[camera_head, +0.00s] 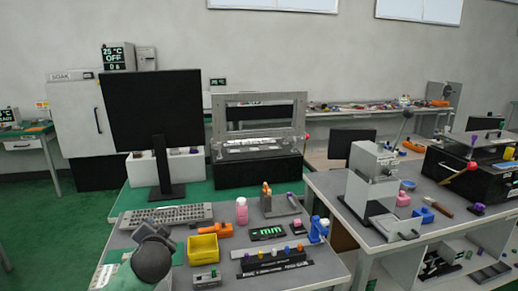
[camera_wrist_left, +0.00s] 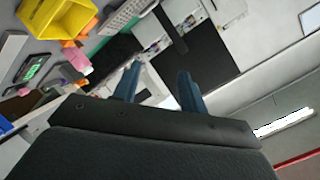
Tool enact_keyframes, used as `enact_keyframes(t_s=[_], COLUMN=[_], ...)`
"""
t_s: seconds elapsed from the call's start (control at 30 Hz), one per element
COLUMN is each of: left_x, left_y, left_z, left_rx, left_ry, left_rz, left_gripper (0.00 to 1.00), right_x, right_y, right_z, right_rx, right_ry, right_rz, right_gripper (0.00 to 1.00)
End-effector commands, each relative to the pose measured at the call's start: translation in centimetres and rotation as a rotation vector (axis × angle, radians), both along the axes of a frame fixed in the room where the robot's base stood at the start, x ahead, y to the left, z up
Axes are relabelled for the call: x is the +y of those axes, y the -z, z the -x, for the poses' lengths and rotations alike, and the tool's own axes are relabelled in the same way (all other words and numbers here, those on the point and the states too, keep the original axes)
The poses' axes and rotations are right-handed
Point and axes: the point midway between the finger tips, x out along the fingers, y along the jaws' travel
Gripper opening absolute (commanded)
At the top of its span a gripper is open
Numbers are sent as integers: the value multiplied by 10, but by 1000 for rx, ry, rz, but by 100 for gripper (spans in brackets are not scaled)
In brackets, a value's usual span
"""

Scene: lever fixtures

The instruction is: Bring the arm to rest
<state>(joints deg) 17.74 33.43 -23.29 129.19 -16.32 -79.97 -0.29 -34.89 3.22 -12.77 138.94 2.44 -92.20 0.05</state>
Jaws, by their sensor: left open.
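My left arm comes in at the bottom left of the head view, in front of the keyboard. My left gripper (camera_head: 154,229) is at its far end, seen from behind and small. In the left wrist view the two blue-grey fingers of the gripper (camera_wrist_left: 160,70) stand apart with nothing between them. The gripper is open and empty, and its fingers appear above the bench, touching nothing that I can see. My right gripper does not show in either view.
Near my left arm on the bench (camera_head: 222,219) are a keyboard (camera_head: 168,215), yellow bin (camera_head: 202,250), orange tool (camera_head: 212,230), pink bottle (camera_head: 241,211) and black monitor (camera_head: 152,110). A lever machine (camera_head: 372,180) stands on the right bench. The green floor at left is clear.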

Motion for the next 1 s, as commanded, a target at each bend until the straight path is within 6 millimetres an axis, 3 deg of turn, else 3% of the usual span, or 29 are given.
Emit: enact_keyframes(t_s=[0.03, 0.1, 0.3, 0.6, 1.0], left_x=[-10, -23, -60, -106, -136], left_y=[25, 55, 122, 188, 268], left_z=[17, 40, 104, 190, 305], left_rx=[76, 172, 392, 577, 782], left_ry=[-2, -5, 16, 46, -52], left_rz=[64, 139, 313, 528, 711], left_gripper=[42, 42, 42, 42, 42], right_x=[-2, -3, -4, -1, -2], right_y=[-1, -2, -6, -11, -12], right_z=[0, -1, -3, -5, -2], right_rx=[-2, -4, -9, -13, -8], right_ry=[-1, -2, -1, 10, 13], right_rz=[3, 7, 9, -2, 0], right_gripper=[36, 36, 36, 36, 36])
